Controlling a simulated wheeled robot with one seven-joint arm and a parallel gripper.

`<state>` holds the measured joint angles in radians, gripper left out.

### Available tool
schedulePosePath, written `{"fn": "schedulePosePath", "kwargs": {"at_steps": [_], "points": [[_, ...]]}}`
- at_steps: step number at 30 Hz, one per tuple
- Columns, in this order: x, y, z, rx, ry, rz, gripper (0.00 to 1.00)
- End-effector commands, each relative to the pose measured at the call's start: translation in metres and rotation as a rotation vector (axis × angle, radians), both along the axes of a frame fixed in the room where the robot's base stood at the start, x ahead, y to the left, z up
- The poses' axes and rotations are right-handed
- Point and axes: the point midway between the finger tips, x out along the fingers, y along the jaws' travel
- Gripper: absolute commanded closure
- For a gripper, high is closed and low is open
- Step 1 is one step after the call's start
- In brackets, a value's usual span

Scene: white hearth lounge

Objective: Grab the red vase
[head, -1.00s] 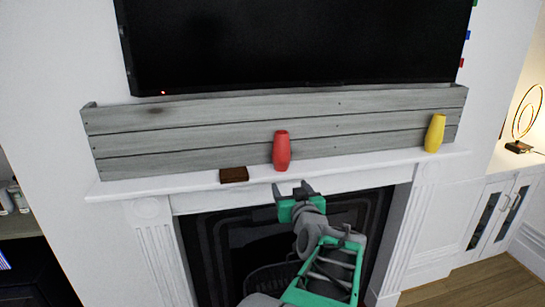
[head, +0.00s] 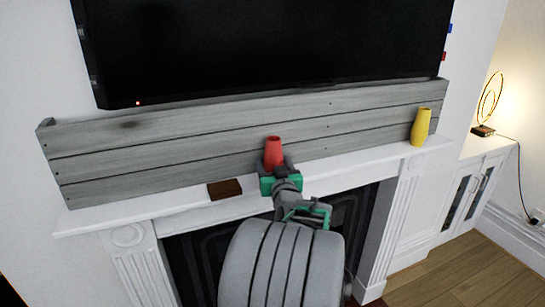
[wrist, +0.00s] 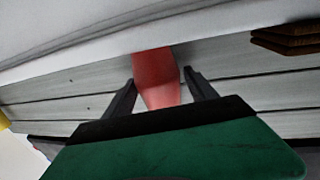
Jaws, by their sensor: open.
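The red vase (head: 273,153) stands upright on the white mantel shelf, in front of the grey wooden planks. In the head view my gripper (head: 276,168) is right in front of it and hides its lower part. In the wrist view the vase (wrist: 157,75) appears between the two dark fingers of my open gripper (wrist: 158,84), one on each side. I cannot tell whether either finger touches it.
A yellow vase (head: 420,127) stands at the right end of the mantel (head: 340,163). A small dark brown box (head: 225,189) lies left of the red vase. A large black screen (head: 260,45) hangs above the planks (head: 180,150). The fireplace opening is below.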

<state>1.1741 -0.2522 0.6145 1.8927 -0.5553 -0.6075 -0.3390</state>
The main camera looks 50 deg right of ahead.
Motion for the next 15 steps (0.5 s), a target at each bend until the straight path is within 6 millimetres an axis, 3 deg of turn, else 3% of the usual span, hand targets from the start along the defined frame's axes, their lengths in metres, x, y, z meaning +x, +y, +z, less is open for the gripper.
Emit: {"fn": "schedulePosePath", "kwargs": {"at_steps": [3, 9, 15], "points": [[0.0092, -0.0092, -0.0003, 0.001, 0.001, -0.001, 0.34], [0.0089, -0.0109, -0.0016, 0.0, 0.001, -0.004, 0.34], [0.0081, -0.0114, -0.0015, 0.0, 0.001, -0.005, 0.5]]}}
